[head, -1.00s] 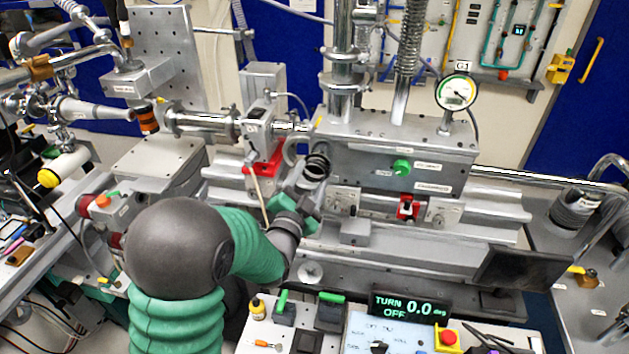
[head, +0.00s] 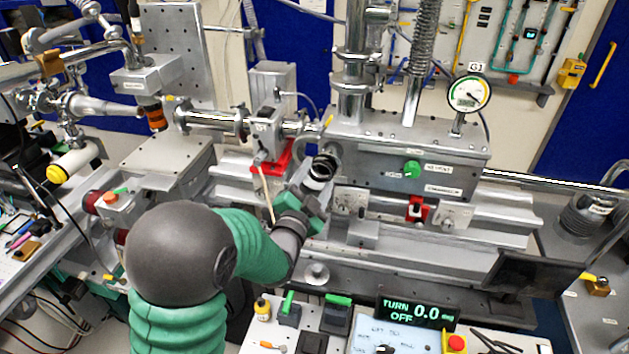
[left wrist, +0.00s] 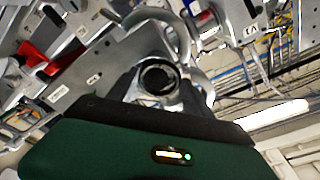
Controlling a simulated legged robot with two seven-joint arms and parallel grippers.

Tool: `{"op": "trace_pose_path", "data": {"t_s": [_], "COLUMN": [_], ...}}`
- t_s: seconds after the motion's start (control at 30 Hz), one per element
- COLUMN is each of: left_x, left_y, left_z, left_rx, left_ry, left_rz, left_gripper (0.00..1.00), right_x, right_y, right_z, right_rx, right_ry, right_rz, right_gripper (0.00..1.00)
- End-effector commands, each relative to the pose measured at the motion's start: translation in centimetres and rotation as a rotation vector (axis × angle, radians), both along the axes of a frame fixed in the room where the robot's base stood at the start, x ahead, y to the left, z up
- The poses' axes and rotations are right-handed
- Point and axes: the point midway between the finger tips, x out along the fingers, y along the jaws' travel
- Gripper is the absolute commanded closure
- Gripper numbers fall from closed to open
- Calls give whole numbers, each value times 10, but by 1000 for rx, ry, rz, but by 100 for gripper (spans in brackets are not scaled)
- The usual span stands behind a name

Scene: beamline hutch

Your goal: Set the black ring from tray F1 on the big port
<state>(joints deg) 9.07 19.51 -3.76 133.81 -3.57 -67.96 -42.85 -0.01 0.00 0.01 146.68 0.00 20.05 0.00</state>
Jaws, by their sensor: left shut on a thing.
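My left gripper (head: 316,186) is in front of the left end of the grey vacuum chamber. It is shut on the black ring (head: 321,166), which shows as a dark band with a pale rim. In the left wrist view the dark round ring (left wrist: 158,77) sits just beyond the dark green gripper body. A silver curved flange (head: 304,146) stands just behind and left of the ring, perhaps the big port. I cannot tell whether the ring touches it. The fingertips are mostly hidden. I cannot make out tray F1. My right gripper is not in view.
A red bracket (head: 272,160) and a pale rod (head: 266,195) are close on the left. A control panel with a TURN display (head: 416,312) is in front.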

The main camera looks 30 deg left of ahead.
Motion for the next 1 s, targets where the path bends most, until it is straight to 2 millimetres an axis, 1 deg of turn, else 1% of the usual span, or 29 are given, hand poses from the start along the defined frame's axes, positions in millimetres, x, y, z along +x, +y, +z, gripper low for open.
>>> {"op": "trace_pose_path", "data": {"t_s": [0.4,0.7,1.0], "left_x": [0,1,5], "left_y": [-1,-3,-2], "left_z": [0,1,1], "left_rx": [0,0,0], "left_ry": [0,-1,0], "left_rz": [0,0,0], "left_gripper": [80,80,80], "right_x": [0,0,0], "right_y": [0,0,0], "right_z": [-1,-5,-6], "right_rx": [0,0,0], "right_ry": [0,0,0], "right_rz": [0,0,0], "right_gripper": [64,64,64]}}
